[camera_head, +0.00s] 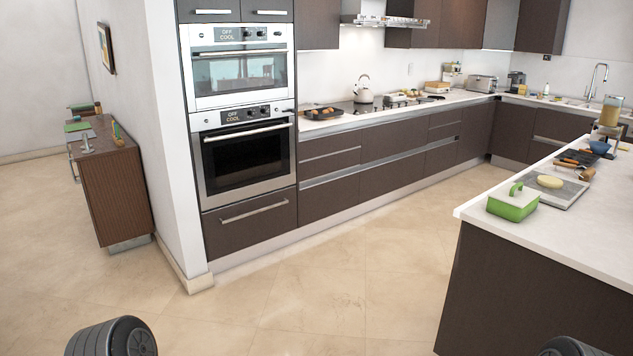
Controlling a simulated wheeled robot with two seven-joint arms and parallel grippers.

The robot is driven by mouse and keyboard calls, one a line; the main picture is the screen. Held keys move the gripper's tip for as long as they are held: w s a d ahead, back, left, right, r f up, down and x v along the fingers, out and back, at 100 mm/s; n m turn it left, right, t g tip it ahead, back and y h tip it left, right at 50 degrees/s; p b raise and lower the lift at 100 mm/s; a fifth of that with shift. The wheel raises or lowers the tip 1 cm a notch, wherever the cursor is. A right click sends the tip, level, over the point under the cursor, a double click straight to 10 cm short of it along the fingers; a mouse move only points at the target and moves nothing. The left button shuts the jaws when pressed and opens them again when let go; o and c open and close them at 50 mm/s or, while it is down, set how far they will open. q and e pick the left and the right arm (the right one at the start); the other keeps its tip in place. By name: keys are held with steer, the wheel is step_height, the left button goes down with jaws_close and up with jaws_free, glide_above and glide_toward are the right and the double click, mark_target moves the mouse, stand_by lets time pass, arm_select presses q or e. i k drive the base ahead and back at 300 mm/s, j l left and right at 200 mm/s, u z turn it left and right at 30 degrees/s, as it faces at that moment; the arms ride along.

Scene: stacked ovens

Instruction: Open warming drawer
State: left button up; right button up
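The warming drawer (250,229) is the dark brown front at the bottom of the oven column, with a long horizontal metal handle (253,210) near its top. It looks shut, flush with the cabinet. Above it are two stacked ovens, the lower oven (245,160) and the upper oven (240,80), both with doors closed and displays reading "OFF COOL". Neither of my grippers shows. Only dark rounded parts, apparently of my arms, enter at the bottom left and bottom right, well short of the drawer.
Clear tiled floor (330,290) lies before the drawer. A white wall end (175,150) stands left of the ovens. An island counter (555,260) with a green container (512,205) stands at the right. Closed base cabinets (330,190) continue right of the drawer.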

mark_target(233, 227)
steer(key=i, duration=3.05)
steer(key=i+u, duration=0.25)
steer(key=i, duration=0.25)
steer(key=i+l+u, duration=0.2)
steer(key=i, duration=0.3)
steer(key=i+l+u, duration=0.25)
steer(key=i, duration=0.2)
steer(key=i+l+u, duration=0.85)
steer(key=i+l, duration=0.1)
steer(key=l, duration=0.05)
